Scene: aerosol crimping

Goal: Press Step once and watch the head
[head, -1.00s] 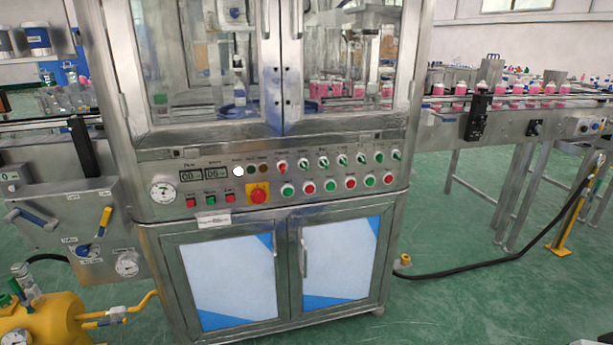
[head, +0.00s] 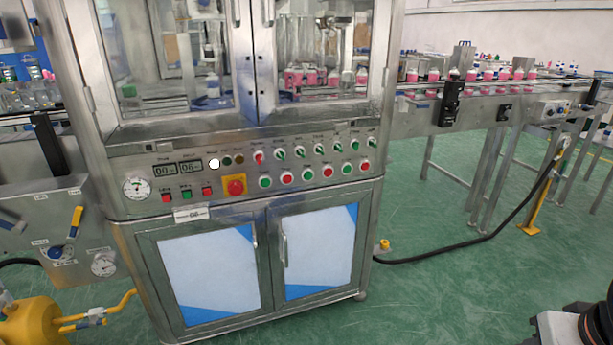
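The steel crimping machine's control panel (head: 240,175) faces me in the head view. At its lower left sit a red button (head: 166,198), a green button (head: 186,195) and another red button (head: 207,191). Their labels are too small to read, so I cannot tell which is Step. Metal machinery (head: 326,22), possibly the head, shows behind the right glass door, cut off by the top of the picture. Part of my own arm or body shows in the bottom right corner; no gripper fingers are in view.
A red emergency stop (head: 235,186) on a yellow plate is right of these buttons. Knobs and round buttons fill the panel's right side. A white lamp (head: 214,163) is lit. A conveyor (head: 480,100) with pink bottles extends right. A black hose (head: 460,255) crosses the green floor.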

